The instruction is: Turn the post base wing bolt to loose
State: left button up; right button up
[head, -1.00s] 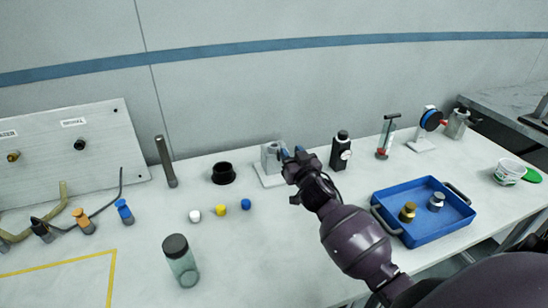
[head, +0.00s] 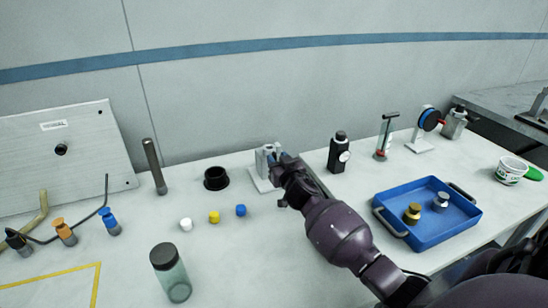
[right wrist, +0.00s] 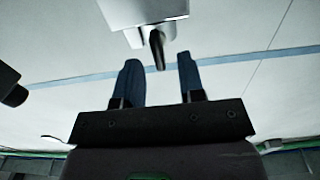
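The post base (head: 258,182) is a light plate with a grey block (head: 261,158), at the back middle of the bench in the head view. My right gripper (head: 278,158) is at the block's right side and partly covers it. In the right wrist view, the block (right wrist: 143,10) is at the top, with a dark wing bolt (right wrist: 157,48) sticking out of it. My right gripper (right wrist: 159,62) is open, its two blue fingers apart. The bolt's end shows between the fingertips, with gaps on both sides. My left gripper is not in view.
White, yellow and blue caps (head: 240,210) lie in front. A blue tray (head: 430,232) with two weights is to the right.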

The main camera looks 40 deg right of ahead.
jog(key=shift+x, duration=0.95)
jog(key=shift+w, duration=0.4)
grip_shut()
